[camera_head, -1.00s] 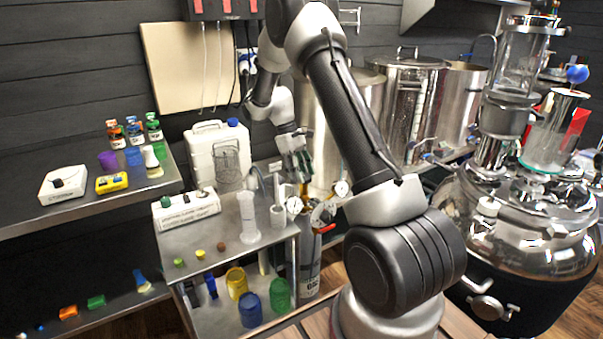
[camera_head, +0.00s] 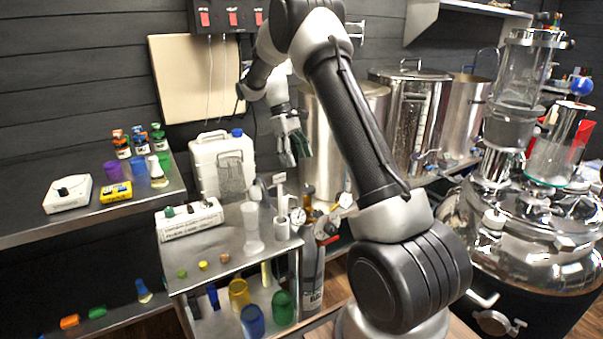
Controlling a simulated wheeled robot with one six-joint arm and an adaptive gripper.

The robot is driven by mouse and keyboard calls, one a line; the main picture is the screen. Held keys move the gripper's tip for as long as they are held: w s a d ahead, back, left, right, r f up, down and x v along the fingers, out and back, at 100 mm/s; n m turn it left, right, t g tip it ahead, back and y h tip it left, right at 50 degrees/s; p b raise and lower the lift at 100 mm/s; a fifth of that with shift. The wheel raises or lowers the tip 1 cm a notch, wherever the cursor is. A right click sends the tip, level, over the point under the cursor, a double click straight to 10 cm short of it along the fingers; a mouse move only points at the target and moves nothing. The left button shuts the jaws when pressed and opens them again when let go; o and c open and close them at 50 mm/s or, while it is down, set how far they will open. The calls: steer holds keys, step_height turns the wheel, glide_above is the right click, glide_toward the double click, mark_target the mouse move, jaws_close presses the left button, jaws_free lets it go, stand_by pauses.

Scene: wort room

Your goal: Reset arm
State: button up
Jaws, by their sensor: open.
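My gripper (camera_head: 294,150) hangs at the end of my folded arm, in the middle of the head view. Its fingers point down and look apart, with nothing seen between them. It is above the steel cart (camera_head: 225,262), to the right of the white jerrycan (camera_head: 222,165) and in front of the steel kettles. It touches nothing that I can see. My upper arm links cover part of the kettles behind.
The cart top holds a white boxed device (camera_head: 189,219), a clear cylinder (camera_head: 251,228) and small coloured pieces. Coloured cups (camera_head: 252,320) stand on its lower shelf. A gas bottle (camera_head: 312,280) is beside it. Left shelf (camera_head: 60,227) holds bottles. A steel vessel (camera_head: 530,255) stands right.

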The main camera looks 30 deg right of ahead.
steer(key=shift+v, duration=1.15)
step_height(320, 180, down, 3)
steer(key=s+m, duration=0.2)
steer(key=s, duration=0.1)
steer(key=s+a+r+m+t, duration=0.1)
steer(key=s+r, duration=0.4)
steer(key=s, duration=0.6)
steer(key=s+a+r+m+t+y, duration=0.1)
steer(key=s+r+t, duration=0.3)
steer(key=s, duration=0.7)
steer(key=s+a+r+m+t, duration=0.1)
steer(key=s+a+r+t, duration=0.2)
steer(key=s+r, duration=0.3)
steer(key=s, duration=0.5)
steer(key=shift+r+y, duration=0.2)
steer(key=shift+y, duration=0.2)
